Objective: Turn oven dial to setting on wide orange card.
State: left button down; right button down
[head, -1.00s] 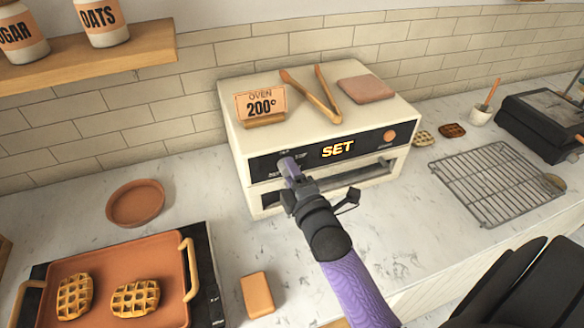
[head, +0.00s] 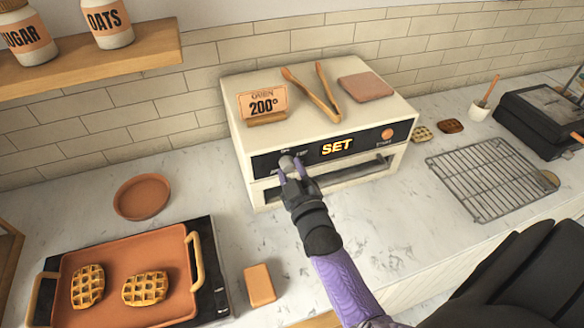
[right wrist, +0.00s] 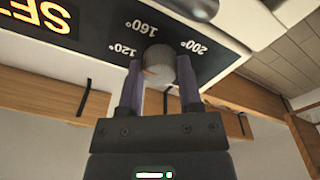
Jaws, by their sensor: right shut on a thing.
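The oven (head: 235,110) stands against the wall, its display (head: 336,147) reading SET. The orange card (head: 264,103) on top says OVEN 200°. My right gripper (head: 294,175) is at the oven front, its purple fingers shut on the round grey dial (head: 288,162). In the right wrist view the fingers (right wrist: 159,80) sit on either side of the dial (right wrist: 160,64). That view is upside down and shows the marks 120° (right wrist: 122,51), 160° (right wrist: 145,28) and 200° (right wrist: 194,47). I cannot tell surely where the dial points. My left gripper is not in view.
Wooden tongs (head: 316,92) and a folded cloth (head: 366,88) lie on the oven. An orange tray (head: 120,262) with waffles, a round dish (head: 142,197) and an orange block (head: 259,284) are to the left. A wire rack (head: 492,180) is to the right.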

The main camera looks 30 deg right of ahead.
jog(key=m+p, duration=0.1)
jog(key=m, duration=0.6)
jog(key=shift+a+p, duration=0.1)
jog(key=shift+p, duration=0.2)
jog(key=m, duration=0.2)
jog(key=shift+m+g, duration=0.3)
jog(key=shift+m, duration=0.1)
jog(key=m+p, duration=0.1)
jog(key=m, duration=0.2)
jog(key=shift+a+m+h, duration=0.1)
jog(key=shift+m+h, duration=0.3)
jog(key=m, duration=0.5)
jog(key=shift+r+p, duration=0.1)
jog(key=shift+p, duration=0.2)
jog(key=m, duration=0.6)
jog(key=shift+r+g, duration=0.1)
jog(key=shift+g, duration=0.3)
jog(key=shift+c, duration=1.4)
grip_release()
